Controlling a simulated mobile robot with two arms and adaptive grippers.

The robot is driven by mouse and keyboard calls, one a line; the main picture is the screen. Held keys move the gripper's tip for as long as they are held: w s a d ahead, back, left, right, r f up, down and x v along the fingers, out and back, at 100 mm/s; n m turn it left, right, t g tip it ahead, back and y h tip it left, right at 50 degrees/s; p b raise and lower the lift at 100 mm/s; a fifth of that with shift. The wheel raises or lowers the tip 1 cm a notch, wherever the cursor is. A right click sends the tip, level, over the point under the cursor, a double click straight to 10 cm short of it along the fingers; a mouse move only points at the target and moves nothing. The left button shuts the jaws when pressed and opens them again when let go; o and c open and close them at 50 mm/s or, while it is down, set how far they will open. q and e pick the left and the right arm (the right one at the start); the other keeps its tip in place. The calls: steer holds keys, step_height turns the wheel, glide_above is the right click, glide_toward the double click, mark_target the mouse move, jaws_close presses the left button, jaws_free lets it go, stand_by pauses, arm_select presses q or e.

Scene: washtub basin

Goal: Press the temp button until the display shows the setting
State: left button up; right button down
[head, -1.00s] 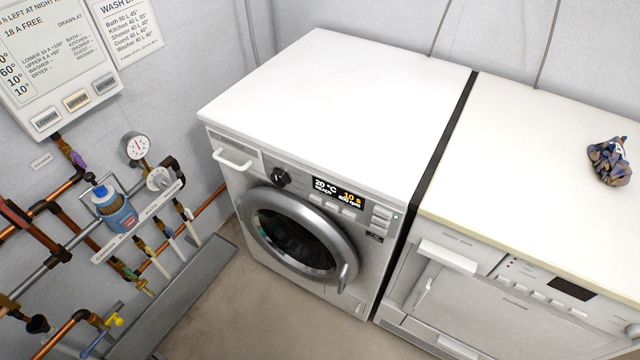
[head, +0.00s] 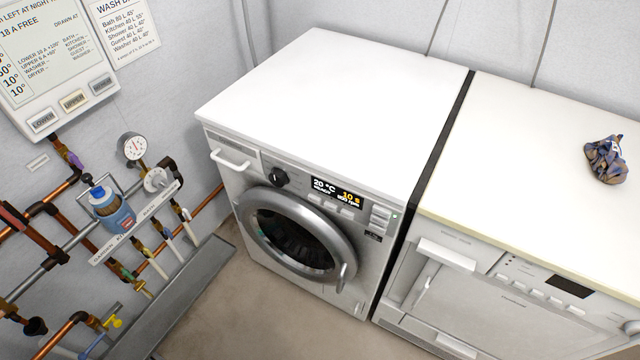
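A white front-loading washing machine (head: 320,110) stands in the middle of the head view with its round door (head: 296,236) shut. Its lit display (head: 337,192) reads "20 °C" in white and "10 s" in orange, with smaller lines beneath that are hard to read. A row of small buttons (head: 330,205) sits just under the display, and more buttons (head: 380,216) are to its right. Their labels are too small to read, so I cannot tell which is the temp button. A dark knob (head: 279,176) is left of the display. Neither of my grippers shows.
A second white machine (head: 500,280) with a dark display stands close on the right, a crumpled patterned cloth (head: 606,159) on its top. Pipes, valves and a gauge (head: 134,147) line the left wall below a control panel (head: 60,70). Floor (head: 250,310) before the washer is clear.

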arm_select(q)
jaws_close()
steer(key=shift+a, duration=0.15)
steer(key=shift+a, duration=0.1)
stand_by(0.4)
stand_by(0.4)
